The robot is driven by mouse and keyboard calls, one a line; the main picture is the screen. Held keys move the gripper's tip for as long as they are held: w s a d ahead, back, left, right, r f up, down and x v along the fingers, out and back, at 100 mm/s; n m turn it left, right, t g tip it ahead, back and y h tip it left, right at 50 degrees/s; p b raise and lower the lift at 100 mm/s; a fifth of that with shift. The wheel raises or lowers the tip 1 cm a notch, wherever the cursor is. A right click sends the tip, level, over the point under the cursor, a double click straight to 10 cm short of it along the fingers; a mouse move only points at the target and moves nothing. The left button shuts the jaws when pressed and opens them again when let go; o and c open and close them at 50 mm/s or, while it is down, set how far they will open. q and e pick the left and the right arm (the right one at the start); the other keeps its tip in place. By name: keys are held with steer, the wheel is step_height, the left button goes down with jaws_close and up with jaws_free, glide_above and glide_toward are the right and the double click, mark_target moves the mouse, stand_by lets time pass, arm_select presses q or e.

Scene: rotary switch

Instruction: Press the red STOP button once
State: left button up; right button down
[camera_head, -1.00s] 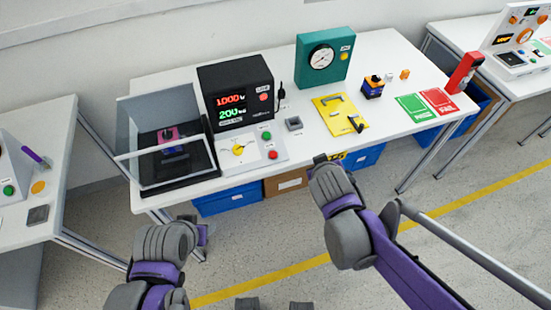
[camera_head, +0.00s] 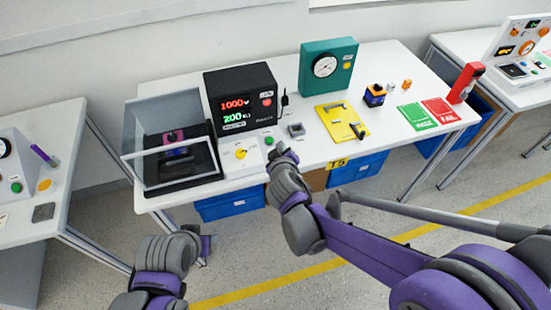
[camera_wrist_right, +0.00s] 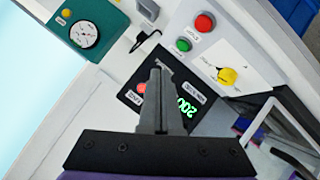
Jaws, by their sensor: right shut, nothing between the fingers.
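The red STOP button (camera_wrist_right: 204,22) shows in the right wrist view on a pale control panel (camera_wrist_right: 240,40), beside a green button (camera_wrist_right: 183,44) and a yellow rotary knob (camera_wrist_right: 227,76). In the head view my right gripper and wrist hide the red button; the green button (camera_head: 269,141) and yellow knob (camera_head: 240,153) still show. My right gripper (camera_head: 285,148) is shut and empty, over the front edge of the table by the panel. Its closed fingers (camera_wrist_right: 158,68) point up in the wrist view, apart from the red button. My left gripper (camera_head: 205,244) is low, in front of the table; its fingers are unclear.
A black meter (camera_head: 240,98) with lit digits stands behind the panel. A clear-walled box (camera_head: 170,155) stands left of it. A grey block (camera_head: 296,130), yellow plate (camera_head: 341,122) and teal gauge (camera_head: 328,66) are to the right.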

steer(key=f+b, duration=0.1)
steer(key=f, duration=0.1)
steer(key=w+f+b, duration=0.1)
steer(key=f+b, duration=0.1)
steer(key=w+f+b, duration=0.1)
steer(key=f+b, duration=0.1)
steer(key=f, duration=0.1)
steer(key=shift+a+f, duration=0.1)
steer(key=shift+a, duration=0.25)
steer(key=shift+w+f+b, duration=0.25)
steer(key=shift+f+b, duration=0.1)
steer(key=shift+f, duration=0.2)
steer(key=shift+f, duration=0.1)
stand_by(1.2)
steer(key=shift+w+a+f+b, duration=0.1)
steer(key=shift+f+b, duration=0.2)
steer(key=shift+w+f+b, duration=0.1)
steer(key=shift+f+b, duration=0.2)
steer(key=shift+f, duration=0.1)
stand_by(0.6)
steer(key=shift+r, duration=0.1)
steer(key=shift+s+r+p, duration=0.2)
steer(key=shift+r+p, duration=0.4)
steer(key=shift+r, duration=0.1)
